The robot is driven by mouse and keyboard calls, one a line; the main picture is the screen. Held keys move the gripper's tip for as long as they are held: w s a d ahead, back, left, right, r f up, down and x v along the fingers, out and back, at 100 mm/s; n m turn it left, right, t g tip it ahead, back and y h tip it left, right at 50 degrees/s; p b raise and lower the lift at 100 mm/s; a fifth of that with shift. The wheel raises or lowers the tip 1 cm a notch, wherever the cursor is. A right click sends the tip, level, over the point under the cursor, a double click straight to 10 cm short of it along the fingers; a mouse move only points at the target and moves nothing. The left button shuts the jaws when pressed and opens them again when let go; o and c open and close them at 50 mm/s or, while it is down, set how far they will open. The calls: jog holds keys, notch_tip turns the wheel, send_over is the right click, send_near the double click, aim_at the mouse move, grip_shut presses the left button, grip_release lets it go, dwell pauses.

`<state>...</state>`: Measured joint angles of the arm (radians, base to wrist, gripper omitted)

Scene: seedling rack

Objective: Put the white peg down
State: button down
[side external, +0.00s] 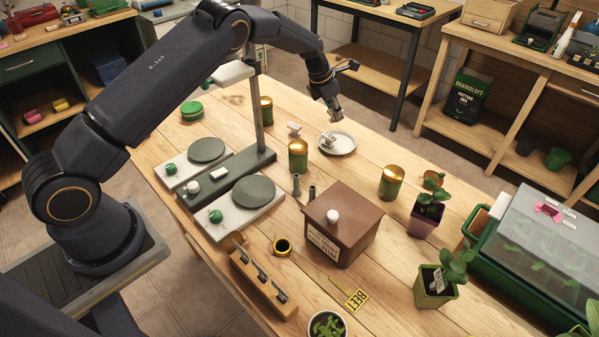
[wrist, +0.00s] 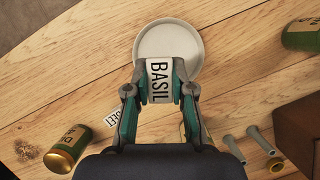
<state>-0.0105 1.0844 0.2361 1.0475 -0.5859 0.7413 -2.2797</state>
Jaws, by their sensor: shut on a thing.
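My gripper (wrist: 160,92) is shut on the white peg (wrist: 159,68), a flat white piece lettered BASIL. The peg sits between the two fingers, over the near part of a round pale saucer (wrist: 148,39). In the side external view my gripper (side external: 335,114) points down above the saucer (side external: 347,149), and the small white peg (side external: 328,138) shows at the saucer's left side. I cannot tell whether the peg touches the saucer. Another small white lettered piece (side external: 294,128) lies on the table left of the saucer, partly behind a finger in the wrist view.
Green tins with gold lids stand close by, one in front of the saucer (side external: 298,156) and one to its right (side external: 391,182). Two grey cylinders (side external: 296,184) stand beside a brown box (side external: 343,222). A scale post (side external: 264,117) rises to the left.

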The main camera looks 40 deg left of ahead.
aim_at(334, 120)
jog(key=shift+s+f, duration=0.1)
jog(key=shift+f, duration=1.25)
jog(key=shift+f, duration=0.35)
jog(key=shift+f, duration=0.25)
jog(key=c, duration=1)
grip_release()
